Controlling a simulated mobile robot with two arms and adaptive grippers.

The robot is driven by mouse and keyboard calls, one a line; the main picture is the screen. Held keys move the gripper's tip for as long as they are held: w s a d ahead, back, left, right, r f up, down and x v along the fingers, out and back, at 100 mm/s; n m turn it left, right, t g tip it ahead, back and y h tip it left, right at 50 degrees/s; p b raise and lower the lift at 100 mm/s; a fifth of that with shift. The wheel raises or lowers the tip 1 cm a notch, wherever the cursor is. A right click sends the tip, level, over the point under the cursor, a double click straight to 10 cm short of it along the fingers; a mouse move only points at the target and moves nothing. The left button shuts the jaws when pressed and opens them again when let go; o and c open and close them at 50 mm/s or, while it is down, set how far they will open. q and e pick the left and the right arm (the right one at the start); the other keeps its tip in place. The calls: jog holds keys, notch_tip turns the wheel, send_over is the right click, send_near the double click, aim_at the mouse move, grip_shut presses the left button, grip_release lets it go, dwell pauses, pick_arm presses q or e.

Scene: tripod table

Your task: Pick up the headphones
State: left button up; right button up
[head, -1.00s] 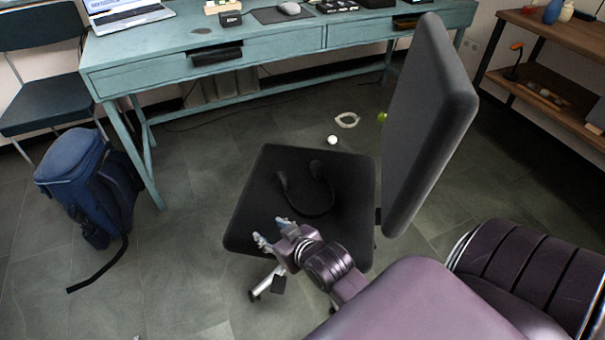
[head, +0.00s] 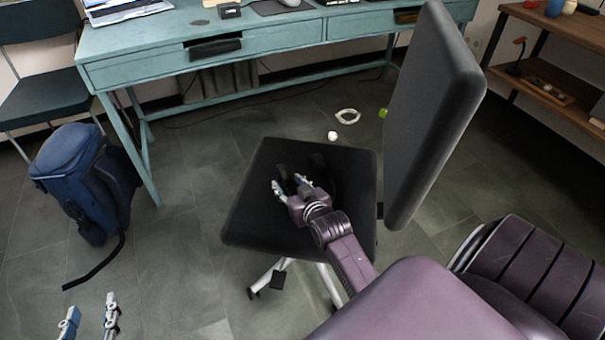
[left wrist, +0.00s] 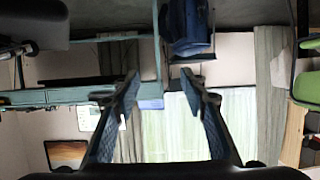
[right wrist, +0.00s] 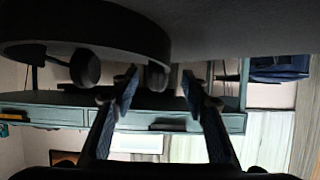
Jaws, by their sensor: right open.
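The black headphones (head: 285,173) lie on the dark chair seat (head: 255,222), partly hidden by my right gripper. My right gripper (head: 288,184) is open over the seat at the headphones. The right wrist view shows the headband (right wrist: 90,28) at the top and one ear cup (right wrist: 82,68) left of the fingers. The other ear cup (right wrist: 156,78) shows between or behind the open fingertips; I cannot tell if they touch it. My left gripper (head: 90,318) is open and empty, low at the left, away from the chair; its fingers are apart in the left wrist view (left wrist: 160,85).
The chair's upright backrest (head: 430,120) stands right of the seat. A teal desk (head: 130,70) is behind. A blue backpack (head: 75,175) stands on the left floor.

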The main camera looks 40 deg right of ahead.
aim_at(286, 181)
jog(key=b+x, duration=0.2)
jog(key=x, duration=0.2)
jog(key=shift+w+d+f, duration=0.1)
jog(key=shift+d+f, duration=0.05)
jog(key=shift+f, duration=0.1)
jog(key=shift+w, duration=0.15)
pick_arm(q)
notch_tip(286, 181, up, 12)
jog(key=w+d+t+h, duration=0.2)
jog(key=t, duration=0.4)
jog(key=shift+r, duration=0.2)
jog(key=shift+d, duration=0.1)
pick_arm(e)
jog(key=shift+c, duration=0.6)
grip_shut()
